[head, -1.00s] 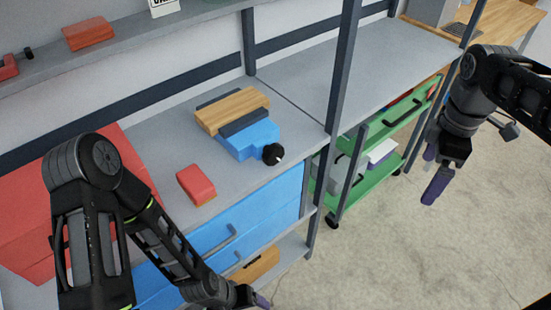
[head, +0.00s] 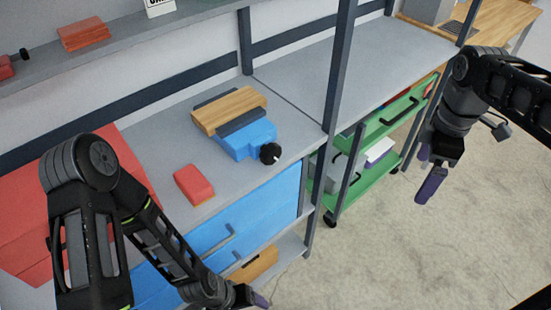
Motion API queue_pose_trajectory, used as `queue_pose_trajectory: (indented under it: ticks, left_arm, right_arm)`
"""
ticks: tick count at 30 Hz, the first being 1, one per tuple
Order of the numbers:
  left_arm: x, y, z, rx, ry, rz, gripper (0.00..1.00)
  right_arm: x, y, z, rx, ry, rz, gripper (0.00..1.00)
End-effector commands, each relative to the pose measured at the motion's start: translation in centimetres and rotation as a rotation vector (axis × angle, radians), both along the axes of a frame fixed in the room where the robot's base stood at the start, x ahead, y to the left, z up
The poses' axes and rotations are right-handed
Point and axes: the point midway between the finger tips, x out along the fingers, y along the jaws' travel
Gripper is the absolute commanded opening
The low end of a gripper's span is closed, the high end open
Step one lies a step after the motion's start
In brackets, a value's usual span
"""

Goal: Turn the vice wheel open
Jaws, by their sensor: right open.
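The blue vice (head: 246,139) sits on the grey workbench, its dark jaws around a wooden block (head: 229,110). Its black wheel (head: 270,153) is at the near right end, close to the bench's front edge. My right gripper (head: 428,178) hangs over the floor to the right, well away from the wheel, with purple fingers pointing down; it is open and empty. My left gripper (head: 259,300) is low at the bottom edge, in front of the drawers and below the wheel. Only part of its purple fingers shows, so its opening is unclear.
A red box (head: 194,185) lies on the bench (head: 150,150) left of the vice. A large red toolbox (head: 30,215) stands at the far left. Dark shelf posts (head: 342,70) rise right of the vice. A green cart (head: 345,203) stands beyond them. The floor at right is clear.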

Motion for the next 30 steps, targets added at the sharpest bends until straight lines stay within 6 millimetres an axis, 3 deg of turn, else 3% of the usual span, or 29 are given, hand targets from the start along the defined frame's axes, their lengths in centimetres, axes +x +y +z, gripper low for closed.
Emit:
queue_pose_trajectory:
  ticks: [5,8,12,16,18,22,26,30]
  left_arm:
    - [0.0,0.0,0.0,0.0,0.0,0.0,0.75]
    - [0.0,0.0,0.0,0.0,0.0,0.0,0.75]
    - [0.0,0.0,0.0,0.0,0.0,0.0,0.75]
    - [0.0,0.0,0.0,0.0,0.0,0.0,0.75]
    - [0.0,0.0,0.0,0.0,0.0,0.0,0.75]
    - [0.0,0.0,0.0,0.0,0.0,0.0,0.75]
    - [0.0,0.0,0.0,0.0,0.0,0.0,0.75]
    - [0.0,0.0,0.0,0.0,0.0,0.0,0.75]
  right_arm:
    - [2.1,4.3,-8.2,0.08,0.011,-0.115,1.0]
    - [2.4,8.6,-15.5,0.159,0.028,-0.261,1.0]
    - [-0.6,15.6,-26.3,0.273,0.086,-0.559,1.0]
    - [-6.1,20.6,-33.7,0.333,0.155,-0.881,1.0]
    - [-9.1,22.3,-36.3,0.343,0.184,-1.036,1.0]
    - [-13.4,23.8,-38.8,0.341,0.213,-1.244,1.0]
    - [-15.1,24.1,-39.5,0.338,0.218,-1.337,1.0]
    - [-15.2,24.1,-39.6,0.34,0.214,-1.352,1.0]
